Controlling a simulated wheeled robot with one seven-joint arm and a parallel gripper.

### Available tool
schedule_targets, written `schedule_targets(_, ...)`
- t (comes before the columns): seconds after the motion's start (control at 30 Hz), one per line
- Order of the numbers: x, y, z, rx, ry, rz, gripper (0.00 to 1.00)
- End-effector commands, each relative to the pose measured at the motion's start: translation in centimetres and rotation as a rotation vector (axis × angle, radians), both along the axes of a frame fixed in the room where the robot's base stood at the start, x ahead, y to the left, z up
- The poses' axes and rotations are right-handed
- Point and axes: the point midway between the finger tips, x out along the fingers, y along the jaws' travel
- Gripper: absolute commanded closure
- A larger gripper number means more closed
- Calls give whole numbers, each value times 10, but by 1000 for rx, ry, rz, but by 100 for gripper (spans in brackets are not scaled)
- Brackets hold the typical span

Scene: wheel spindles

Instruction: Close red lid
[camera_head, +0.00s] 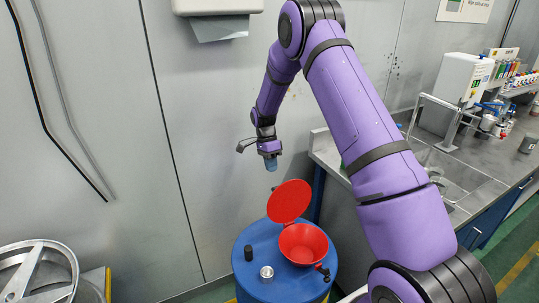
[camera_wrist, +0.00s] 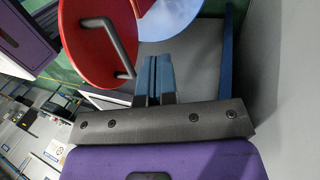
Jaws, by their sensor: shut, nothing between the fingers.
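The red lid (camera_head: 289,201) stands open, tilted up at the back of the red funnel (camera_head: 303,244), which sits on a blue drum (camera_head: 252,286). In the wrist view the lid (camera_wrist: 82,42) shows at the upper left with a dark bar handle (camera_wrist: 118,45) on its face. My gripper (camera_head: 271,165) is above and slightly left of the lid, pointing down, apart from it in the head view. Its blue fingers (camera_wrist: 155,76) are together and empty, appearing close beside the handle's end in the wrist view. The lid's hinge is not clear.
A black cap (camera_head: 248,253) and a small metal can (camera_head: 267,273) stand on the drum left of the funnel. A metal sink counter (camera_head: 470,190) is at the right. A grey wall is behind, and a metal wheel (camera_head: 38,272) is at the lower left.

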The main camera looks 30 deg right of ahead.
Motion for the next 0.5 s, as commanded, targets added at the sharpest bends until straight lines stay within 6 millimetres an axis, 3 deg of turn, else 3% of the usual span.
schedule_targets(0.13,-10,0,-26,1,2,-1,100)
schedule_targets(0.3,-34,-1,-25,0,0,-1,100)
schedule_targets(0.5,-46,-1,-26,0,-2,0,100)
